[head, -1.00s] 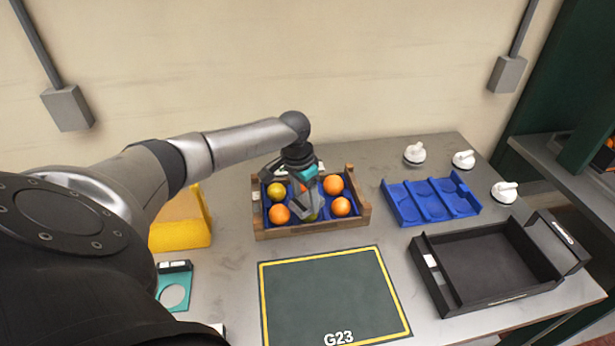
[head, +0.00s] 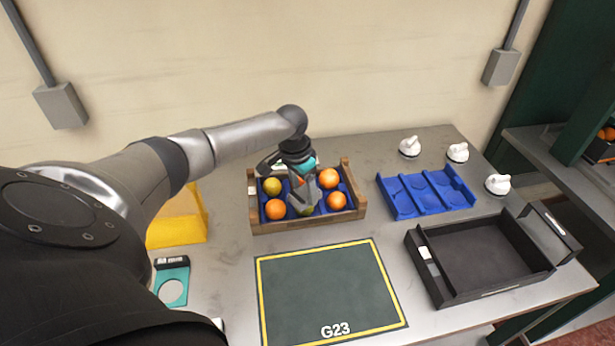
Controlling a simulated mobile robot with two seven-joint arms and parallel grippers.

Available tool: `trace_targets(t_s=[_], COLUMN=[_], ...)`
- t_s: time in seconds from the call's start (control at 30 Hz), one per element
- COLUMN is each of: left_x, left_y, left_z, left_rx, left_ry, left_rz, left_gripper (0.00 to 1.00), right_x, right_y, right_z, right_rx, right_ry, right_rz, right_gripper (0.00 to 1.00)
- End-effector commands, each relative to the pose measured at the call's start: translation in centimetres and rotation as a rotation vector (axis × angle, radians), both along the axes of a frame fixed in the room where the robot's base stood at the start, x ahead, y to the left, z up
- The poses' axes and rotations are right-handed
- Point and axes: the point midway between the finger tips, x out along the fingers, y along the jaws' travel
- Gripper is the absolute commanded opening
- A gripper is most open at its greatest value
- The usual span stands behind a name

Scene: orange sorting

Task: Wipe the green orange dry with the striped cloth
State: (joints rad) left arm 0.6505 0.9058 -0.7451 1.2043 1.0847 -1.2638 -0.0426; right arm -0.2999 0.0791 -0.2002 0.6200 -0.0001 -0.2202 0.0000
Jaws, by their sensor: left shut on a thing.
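A wooden crate (head: 307,223) with a blue insert holds several oranges. My left gripper (head: 308,202) points down into the crate at its front middle and is shut on a greenish orange (head: 307,211), which is mostly hidden by the fingers. Another yellow-green orange (head: 272,187) lies at the crate's back left, apart from the gripper. I see no striped cloth. My right gripper is not in view.
A green mat (head: 330,290) marked G23 lies in front of the crate. To the right are a blue tray (head: 428,193), a black tray (head: 484,292) and white knobbed objects (head: 457,153). A yellow bin (head: 178,228) and a teal holder (head: 172,275) are left.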

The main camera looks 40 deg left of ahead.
Motion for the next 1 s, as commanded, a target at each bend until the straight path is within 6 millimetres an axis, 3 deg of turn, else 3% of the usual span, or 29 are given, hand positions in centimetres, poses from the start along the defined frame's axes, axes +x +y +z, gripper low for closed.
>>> trace_targets(t_s=[0.27, 0.73, 1.0], left_x=[-0.8, 1.7, 1.7], left_y=[0.1, -0.3, -0.3], left_z=[0.1, -0.2, 0.0], left_rx=[0.000, -0.002, 0.000], left_ry=[-0.001, -0.003, 0.001], left_rz=[0.000, 0.001, 0.000], left_gripper=[0.13, 0.13, 0.13], right_x=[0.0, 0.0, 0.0], right_y=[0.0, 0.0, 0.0], right_z=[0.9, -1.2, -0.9], right_rx=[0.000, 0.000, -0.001], right_ry=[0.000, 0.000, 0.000], right_rz=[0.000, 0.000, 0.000], right_gripper=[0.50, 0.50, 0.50])
